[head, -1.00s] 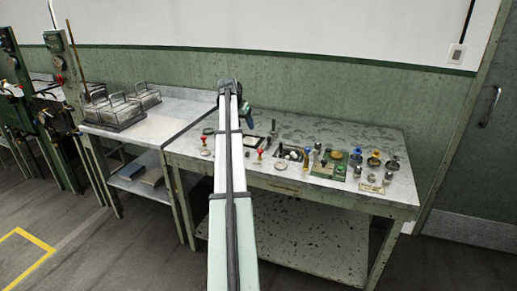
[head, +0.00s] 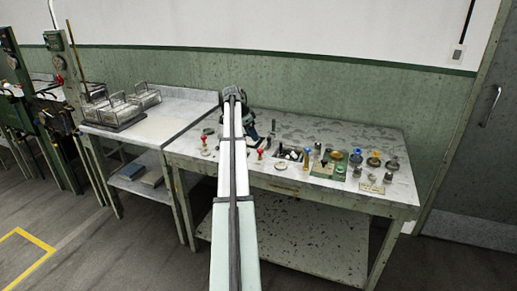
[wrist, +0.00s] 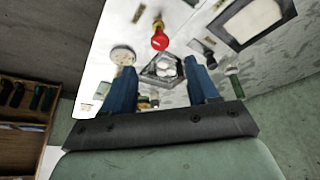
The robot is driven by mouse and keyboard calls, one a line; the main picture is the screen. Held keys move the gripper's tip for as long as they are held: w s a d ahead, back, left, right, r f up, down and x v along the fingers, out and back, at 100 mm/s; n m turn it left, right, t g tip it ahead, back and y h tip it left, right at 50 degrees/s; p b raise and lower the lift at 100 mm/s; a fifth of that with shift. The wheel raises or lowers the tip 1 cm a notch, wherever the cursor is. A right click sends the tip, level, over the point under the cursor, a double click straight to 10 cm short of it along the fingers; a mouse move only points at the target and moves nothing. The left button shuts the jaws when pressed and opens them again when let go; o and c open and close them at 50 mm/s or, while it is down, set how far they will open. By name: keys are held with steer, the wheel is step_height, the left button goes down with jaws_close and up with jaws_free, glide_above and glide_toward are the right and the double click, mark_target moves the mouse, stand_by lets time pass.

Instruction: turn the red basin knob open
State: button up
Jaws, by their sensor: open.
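In the wrist view a red knob (wrist: 160,41) on a brass stem stands on the pale worktop, just beyond my fingertips. My gripper (wrist: 160,65) is open, with its two blue fingers spread apart and clear of the knob. In the head view my gripper (head: 257,134) hangs over the left part of the bench. Small red-topped fittings stand at the bench's left (head: 204,139) and just below my gripper (head: 261,152). I cannot tell for sure which of these the wrist view shows.
A small dark-framed tray with white pieces (wrist: 166,68) and a pale round disc (wrist: 123,55) lie near the knob. Several small fittings crowd the right half of the bench (head: 385,137). A side table with wire baskets (head: 130,103) adjoins on the left.

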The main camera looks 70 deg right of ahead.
mark_target(260, 150)
steer(key=x, duration=0.9)
steer(key=c, duration=1)
